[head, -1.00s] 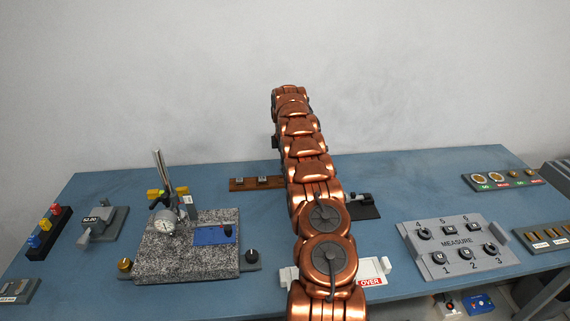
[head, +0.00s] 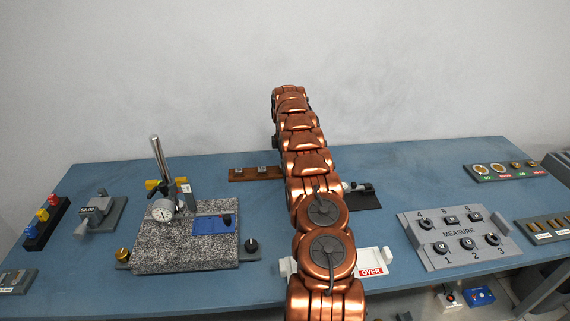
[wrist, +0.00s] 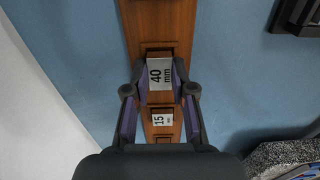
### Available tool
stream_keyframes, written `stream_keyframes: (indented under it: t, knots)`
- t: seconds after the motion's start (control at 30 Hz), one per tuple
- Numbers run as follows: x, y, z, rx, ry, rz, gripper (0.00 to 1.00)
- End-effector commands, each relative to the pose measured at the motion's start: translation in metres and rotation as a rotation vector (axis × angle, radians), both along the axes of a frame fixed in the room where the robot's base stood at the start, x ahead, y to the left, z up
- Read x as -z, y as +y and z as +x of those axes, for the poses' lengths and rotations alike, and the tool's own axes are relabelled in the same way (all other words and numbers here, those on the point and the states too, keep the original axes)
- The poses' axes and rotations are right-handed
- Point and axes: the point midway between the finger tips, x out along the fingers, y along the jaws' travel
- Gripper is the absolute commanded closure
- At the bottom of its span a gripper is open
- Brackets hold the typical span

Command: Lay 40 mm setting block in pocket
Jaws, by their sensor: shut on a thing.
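The 40 mm setting block (wrist: 160,75), pale with a black "40 mm" label, is between the fingers of my gripper (wrist: 160,82) in the wrist view. My gripper is shut on it. The block is at a pocket of the brown wooden rack (wrist: 158,15); a dark recess edge shows at its far end. I cannot tell whether it is seated or just above the pocket. A smaller 15 mm block (wrist: 162,120) sits in the rack nearer my palm. In the head view the rack (head: 242,175) shows left of my arm, which hides my gripper.
A granite plate (head: 170,245) with a dial gauge (head: 162,210) on a post stands left of my arm. A grey MEASURE panel (head: 462,255) is at the right. A white tray with a red OVER label (head: 371,271) is partly behind my arm.

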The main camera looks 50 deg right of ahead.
Motion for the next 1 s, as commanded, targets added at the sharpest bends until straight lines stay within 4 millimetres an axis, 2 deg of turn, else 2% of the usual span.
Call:
stream_keyframes:
  t: [0.77,0.8,1.0]
  knots:
    - [0.0023,0.0,0.0,0.0,0.0,0.0,1.0]
    - [0.0024,0.0,0.0,0.0,0.0,0.0,0.75]
    - [0.0021,0.0,0.0,0.0,0.0,0.0,0.54]
